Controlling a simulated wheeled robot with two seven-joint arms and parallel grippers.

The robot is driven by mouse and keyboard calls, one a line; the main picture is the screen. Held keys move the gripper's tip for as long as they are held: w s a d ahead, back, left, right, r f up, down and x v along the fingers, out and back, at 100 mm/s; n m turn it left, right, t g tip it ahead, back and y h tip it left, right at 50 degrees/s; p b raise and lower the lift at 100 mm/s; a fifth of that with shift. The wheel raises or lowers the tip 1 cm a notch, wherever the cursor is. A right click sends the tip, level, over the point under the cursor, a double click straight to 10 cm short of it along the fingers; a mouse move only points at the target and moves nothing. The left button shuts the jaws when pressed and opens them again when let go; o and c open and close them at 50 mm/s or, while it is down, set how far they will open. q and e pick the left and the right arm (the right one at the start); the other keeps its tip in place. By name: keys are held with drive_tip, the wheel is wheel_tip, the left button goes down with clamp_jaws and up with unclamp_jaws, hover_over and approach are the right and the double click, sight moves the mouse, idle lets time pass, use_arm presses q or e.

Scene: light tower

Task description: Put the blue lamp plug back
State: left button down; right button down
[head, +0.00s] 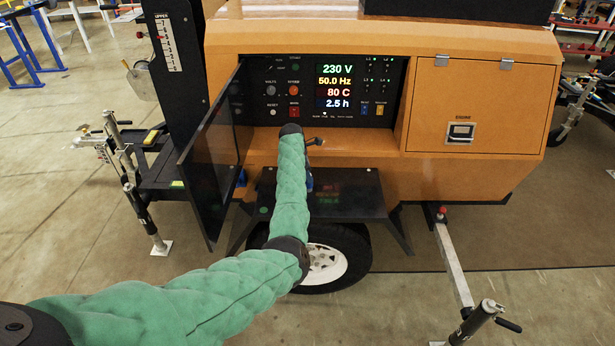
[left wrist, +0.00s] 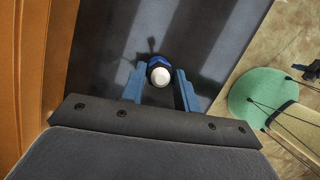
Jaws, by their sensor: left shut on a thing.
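My left gripper (head: 309,183) is mostly hidden behind my green-sleeved forearm in the head view. Only a bit of blue shows there, above the black fender shelf (head: 345,205). In the left wrist view the two blue fingers of the left gripper (left wrist: 160,80) are shut on a small blue plug with a white round end (left wrist: 158,66). The plug is over a dark, glossy surface; I cannot tell whether it touches it. A small blue part (head: 365,108) and a yellow part (head: 380,108) sit at the control panel's lower right. My right gripper is not in view.
The orange generator cabinet (head: 480,180) holds the lit control panel (head: 334,85). Its dark door (head: 210,160) stands open on the left. A closed hatch (head: 470,95) is on the right. A wheel (head: 325,262) is below the shelf, and outrigger legs (head: 452,260) stand around.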

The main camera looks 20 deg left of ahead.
use_arm(q)
drive_tip(key=c, duration=1)
unclamp_jaws()
drive_tip(key=shift+c, duration=0.2)
